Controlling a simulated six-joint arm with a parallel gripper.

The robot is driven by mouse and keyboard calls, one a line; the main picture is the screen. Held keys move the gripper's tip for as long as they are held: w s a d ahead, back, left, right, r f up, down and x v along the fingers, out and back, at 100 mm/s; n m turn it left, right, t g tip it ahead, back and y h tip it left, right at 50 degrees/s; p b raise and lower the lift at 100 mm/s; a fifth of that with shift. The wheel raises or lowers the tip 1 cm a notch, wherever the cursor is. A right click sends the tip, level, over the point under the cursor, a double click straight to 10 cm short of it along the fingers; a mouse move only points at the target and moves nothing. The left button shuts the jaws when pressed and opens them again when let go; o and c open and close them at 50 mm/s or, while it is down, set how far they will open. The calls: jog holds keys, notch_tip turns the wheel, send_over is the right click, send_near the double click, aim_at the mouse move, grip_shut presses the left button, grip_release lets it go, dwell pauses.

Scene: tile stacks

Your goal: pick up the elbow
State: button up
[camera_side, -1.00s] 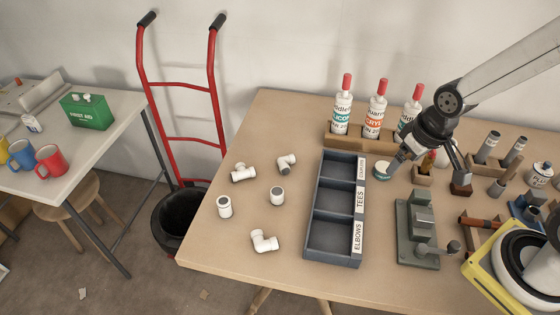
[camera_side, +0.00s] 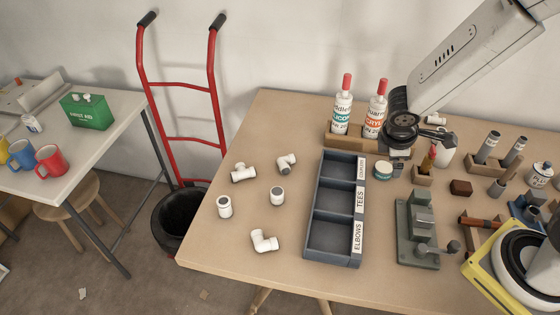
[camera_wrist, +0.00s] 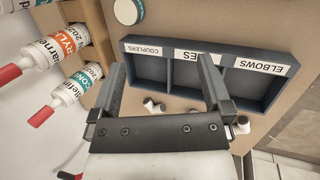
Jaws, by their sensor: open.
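A white elbow (camera_side: 264,241) lies on the table left of the tray's front end in the side view. A second bent fitting with grey ends (camera_side: 287,163), apparently also an elbow, lies farther back. My gripper (camera_side: 399,158) is above the table behind the tray's right side, well away from both; the side view mostly hides its fingers. In the wrist view my gripper (camera_wrist: 163,72) has its two fingers wide apart with nothing held between them. Parts of white fittings (camera_wrist: 154,105) show past the tray there, partly hidden by my gripper, too small to identify.
A grey three-compartment tray (camera_side: 309,225), labelled couplers, tees and elbows, looks empty. A tee (camera_side: 243,173) and two couplers (camera_side: 225,207) (camera_side: 277,195) lie left of it. Bottles (camera_side: 342,108) in a wooden rack stand behind; a green fixture (camera_side: 416,235) stands right.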

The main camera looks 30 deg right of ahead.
jog(key=w+a+f+n+t+h, duration=0.1)
jog(key=w+f+n+t+h, duration=0.15)
jog(key=w+n, duration=0.35)
jog(key=w+a+f+n+t+h, duration=0.1)
jog(key=w+n+t, duration=0.2)
jog(key=w+n, duration=0.3)
jog(key=w+a+f+n+t+y, duration=0.4)
jog(key=w+a+n, duration=0.4)
jog(key=a+n, duration=0.3)
jog(key=shift+f+n+t+y, duration=0.35)
jog(key=shift+f+t, duration=0.1)
jog(key=shift+t, duration=0.8)
jog(key=shift+w+f, duration=0.1)
jog(key=shift+f, duration=0.05)
send_near(287, 162)
jog(key=shift+x, duration=2.2)
jog(key=shift+x, duration=2.5)
